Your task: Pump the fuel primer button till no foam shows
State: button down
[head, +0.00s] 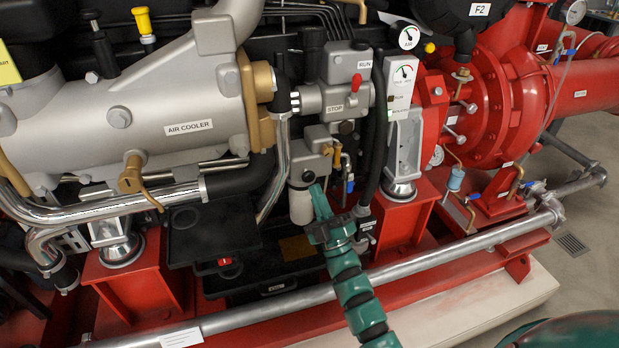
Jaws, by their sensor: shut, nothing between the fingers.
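The fuel filter unit (301,204), a grey head over a pale canister, sits low on the engine at the picture's middle. A small dark round part (308,177) shows on the front of its head; I cannot tell whether it is the primer button. My gripper (317,190) is shut and empty, at the end of my green arm. Its tip is right in front of the head's lower part, just below the dark round part. I cannot tell whether it touches. The gripper hides part of the canister's right side. No foam can be made out.
A brass-handled valve (338,158) and blue-handled fitting (350,184) stand close right of the gripper. A black tray (212,229) is at left. A silver pipe (440,256) crosses in front, behind my arm. The grey floor (590,185) at right is open.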

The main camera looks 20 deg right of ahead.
jog(key=s+p, duration=0.1)
jog(key=s, duration=0.3)
jog(key=shift+d, duration=0.1)
dwell(0.9)
